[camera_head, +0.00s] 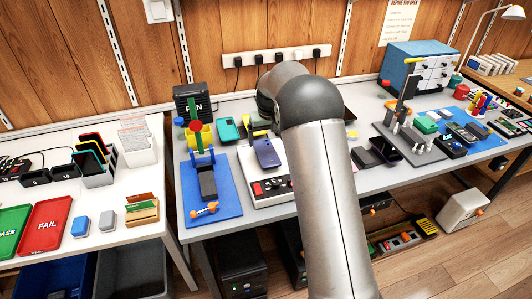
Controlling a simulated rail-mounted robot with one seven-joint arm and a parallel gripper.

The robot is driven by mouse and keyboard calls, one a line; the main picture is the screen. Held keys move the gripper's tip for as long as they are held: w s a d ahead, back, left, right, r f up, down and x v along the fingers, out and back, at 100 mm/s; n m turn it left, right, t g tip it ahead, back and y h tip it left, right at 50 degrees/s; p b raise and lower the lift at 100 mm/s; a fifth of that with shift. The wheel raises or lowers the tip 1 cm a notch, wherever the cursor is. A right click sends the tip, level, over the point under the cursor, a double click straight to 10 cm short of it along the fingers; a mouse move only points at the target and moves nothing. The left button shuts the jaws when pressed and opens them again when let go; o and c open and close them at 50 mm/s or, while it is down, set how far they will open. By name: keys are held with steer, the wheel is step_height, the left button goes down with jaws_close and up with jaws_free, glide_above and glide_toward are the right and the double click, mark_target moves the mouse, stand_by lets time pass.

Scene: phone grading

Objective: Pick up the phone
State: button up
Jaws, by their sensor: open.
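A blue-purple phone (267,153) leans upright on a white test box (247,160) with red and dark buttons, left of my arm. Other phone-like slabs show: a dark one (208,186) on the blue mat (228,212), a teal one (229,130) behind, and a dark purple one (385,150) right of my arm. Which one the task means I cannot tell. My grey arm rises through the middle and bends left near the back of the table. Its end is hidden behind its own links, so my gripper does not show. Part of the white box is also hidden by the arm.
A red FAIL tray (46,226) and a green PASS tray (12,228) lie on the left white table. A black fan (192,103) stands behind the blue mat. A blue drawer cabinet (400,62) and a tool stand (408,140) occupy the right. A power strip is on the wall.

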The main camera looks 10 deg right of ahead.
mark_target(266, 152)
steer(key=shift+w+a+f+p, duration=0.1)
steer(key=shift+w+f+p, duration=0.15)
steer(key=shift+f, duration=1.15)
steer(key=shift+w+f+p, duration=0.1)
steer(key=shift+f+p, duration=0.2)
steer(key=shift+f, duration=1.1)
steer(key=c, duration=1.2)
steer(key=shift+c, duration=0.2)
steer(key=shift+r, duration=0.1)
